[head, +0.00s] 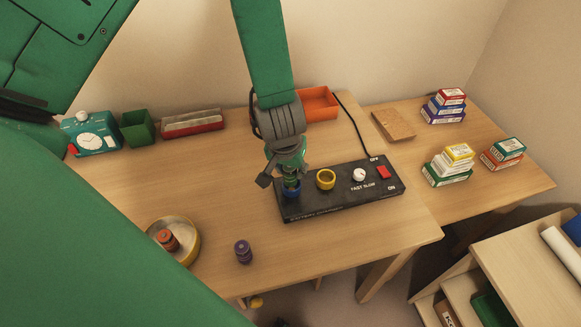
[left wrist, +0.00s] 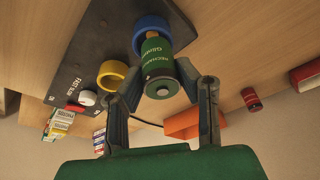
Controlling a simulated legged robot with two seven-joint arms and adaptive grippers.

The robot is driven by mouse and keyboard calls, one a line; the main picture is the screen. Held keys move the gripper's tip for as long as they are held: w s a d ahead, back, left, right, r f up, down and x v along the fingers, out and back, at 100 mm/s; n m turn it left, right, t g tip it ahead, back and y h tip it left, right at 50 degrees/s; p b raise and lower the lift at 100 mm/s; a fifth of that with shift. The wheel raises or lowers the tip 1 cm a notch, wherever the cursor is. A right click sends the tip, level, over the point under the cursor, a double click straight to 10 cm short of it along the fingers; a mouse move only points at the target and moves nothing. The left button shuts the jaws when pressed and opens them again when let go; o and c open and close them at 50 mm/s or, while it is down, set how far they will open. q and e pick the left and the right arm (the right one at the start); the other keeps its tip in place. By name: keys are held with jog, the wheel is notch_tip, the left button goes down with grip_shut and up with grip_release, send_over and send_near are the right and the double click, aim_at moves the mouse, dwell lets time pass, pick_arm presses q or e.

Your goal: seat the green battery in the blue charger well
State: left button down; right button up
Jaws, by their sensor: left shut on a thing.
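The green battery (left wrist: 158,65) is between the fingers of my left gripper (left wrist: 163,95), which is shut on it. In the head view my left gripper (head: 289,176) is over the left end of the black charger (head: 308,203), and it hides most of the battery. The blue charger well (head: 291,191) is directly below. In the left wrist view the battery's far end is at the blue ring (left wrist: 150,24) and overlaps it; I cannot tell how deep it sits. My right gripper is not in view.
A yellow well (head: 326,180), white knob (head: 359,175) and red switch (head: 384,172) are on the charger. A purple battery (head: 243,252) stands in front. An orange battery (head: 168,240) is in a round dish (head: 190,248). An orange tray (head: 318,103) is behind.

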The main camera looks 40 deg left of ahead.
pick_arm(q)
jog(key=shift+d+p, duration=0.15)
jog(key=shift+p, duration=0.2)
jog(key=shift+f+b, duration=0.75)
jog(key=shift+f, duration=0.45)
dwell(0.6)
jog(key=shift+r, duration=0.25)
jog(key=shift+r+p, duration=0.6)
jog(key=shift+p, duration=0.35)
dwell(0.7)
jog(key=shift+f+b, duration=0.4)
jog(key=shift+f, duration=0.6)
dwell(0.4)
jog(key=c, duration=1.5)
grip_release()
jog(key=shift+o, duration=0.2)
jog(key=shift+r, duration=0.1)
